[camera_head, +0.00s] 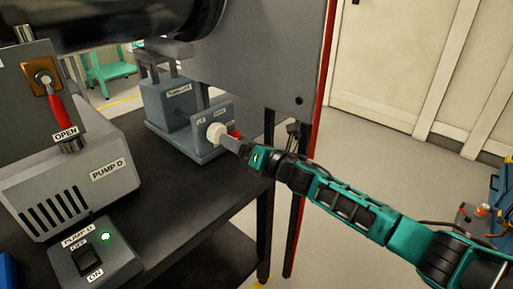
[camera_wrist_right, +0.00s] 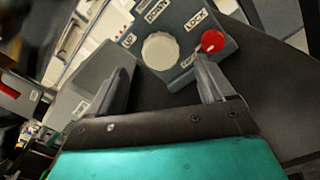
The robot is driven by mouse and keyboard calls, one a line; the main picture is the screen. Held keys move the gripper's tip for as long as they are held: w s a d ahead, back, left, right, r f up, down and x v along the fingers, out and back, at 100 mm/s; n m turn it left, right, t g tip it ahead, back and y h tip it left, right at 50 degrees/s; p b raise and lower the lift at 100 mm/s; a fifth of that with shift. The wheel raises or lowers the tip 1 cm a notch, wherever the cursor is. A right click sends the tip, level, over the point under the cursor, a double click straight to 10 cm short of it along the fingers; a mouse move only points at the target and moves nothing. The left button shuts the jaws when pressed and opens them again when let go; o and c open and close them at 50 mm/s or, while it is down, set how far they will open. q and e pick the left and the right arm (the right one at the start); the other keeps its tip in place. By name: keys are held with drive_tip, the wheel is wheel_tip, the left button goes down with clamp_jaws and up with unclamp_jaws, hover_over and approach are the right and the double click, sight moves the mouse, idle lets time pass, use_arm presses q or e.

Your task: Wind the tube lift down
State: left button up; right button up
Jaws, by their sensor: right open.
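The tube lift (camera_head: 168,104) is a blue-grey unit on the dark bench, left of centre in the head view. Its front panel carries a round white knob (camera_head: 215,133) and a smaller red lock knob (camera_head: 236,134). In the right wrist view the white knob (camera_wrist_right: 160,51) lies ahead, between the lines of the two fingers, with the red knob (camera_wrist_right: 212,41) by the right fingertip. My right gripper (camera_wrist_right: 163,66) is open and empty, close in front of the white knob. I cannot tell whether a finger touches either knob. My left gripper is out of view.
A pump unit (camera_head: 105,172) and its switch box (camera_head: 95,250) with a lit green lamp stand at left on the bench. A large grey panel (camera_head: 270,50) and a dark cylinder (camera_head: 110,22) hang close above the lift.

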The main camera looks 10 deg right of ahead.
drive_tip(key=v, duration=0.6)
drive_tip(key=shift+p, duration=0.3)
